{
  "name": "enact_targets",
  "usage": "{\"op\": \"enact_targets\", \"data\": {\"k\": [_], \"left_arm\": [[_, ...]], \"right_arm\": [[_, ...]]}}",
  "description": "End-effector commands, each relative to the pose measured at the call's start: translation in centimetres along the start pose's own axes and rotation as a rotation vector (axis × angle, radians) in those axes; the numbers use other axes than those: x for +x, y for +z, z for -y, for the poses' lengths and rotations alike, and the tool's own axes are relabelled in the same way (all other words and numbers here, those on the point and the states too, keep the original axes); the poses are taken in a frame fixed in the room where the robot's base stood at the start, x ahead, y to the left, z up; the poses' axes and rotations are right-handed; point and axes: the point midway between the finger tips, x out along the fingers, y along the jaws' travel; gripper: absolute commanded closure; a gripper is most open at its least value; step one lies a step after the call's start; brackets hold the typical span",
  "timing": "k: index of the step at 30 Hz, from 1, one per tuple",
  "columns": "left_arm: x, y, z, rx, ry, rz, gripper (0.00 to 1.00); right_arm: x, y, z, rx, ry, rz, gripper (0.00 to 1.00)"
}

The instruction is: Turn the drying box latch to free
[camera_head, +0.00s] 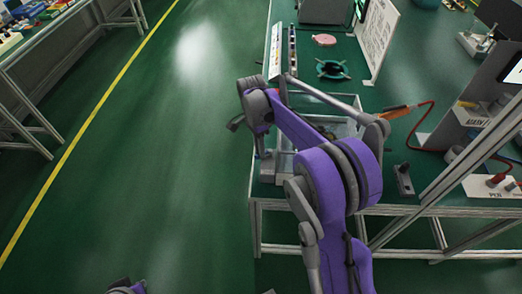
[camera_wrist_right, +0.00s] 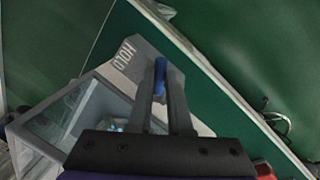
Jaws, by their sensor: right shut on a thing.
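The drying box (camera_wrist_right: 62,122) is a clear-walled box with a pale frame; in the head view it shows at the table's left edge (camera_head: 345,127), partly behind my right arm. A grey plate beside it is marked HOLD (camera_wrist_right: 124,54). The blue latch handle (camera_wrist_right: 160,72) stands over this plate. My right gripper (camera_wrist_right: 161,88) is shut on the latch handle, with its two fingers on either side of it. In the head view the right gripper (camera_head: 263,151) points down beside the box, and the latch is hidden there.
The green worktable (camera_head: 400,150) holds a pink disc (camera_head: 324,40), a dark green ring with arms (camera_head: 332,69), an upright white sign (camera_head: 378,35) and an orange-handled tool (camera_head: 398,112) on a red cord. The floor left of the table is clear up to the yellow line.

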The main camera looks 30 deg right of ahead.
Motion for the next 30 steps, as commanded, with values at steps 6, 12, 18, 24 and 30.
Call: {"op": "enact_targets", "data": {"k": [6, 12, 18, 24, 30], "left_arm": [[0.04, 0.03, 0.00, 0.000, 0.000, 0.000, 1.00], [0.05, 0.03, 0.00, 0.000, 0.000, 0.000, 1.00], [0.04, 0.03, 0.00, 0.000, 0.000, 0.000, 1.00], [0.04, 0.03, 0.00, 0.000, 0.000, 0.000, 1.00], [0.05, 0.04, 0.00, 0.000, 0.000, 0.000, 1.00]], "right_arm": [[-0.11, -0.11, 0.27, 0.066, -0.001, 0.012, 1.00], [-0.14, -0.12, 0.34, 0.088, -0.001, 0.017, 1.00], [-0.15, -0.12, 0.35, 0.090, -0.002, 0.017, 1.00], [-0.16, -0.11, 0.35, 0.089, -0.002, 0.017, 0.72], [-0.11, -0.09, 0.32, 0.088, -0.001, 0.017, 0.70]]}}
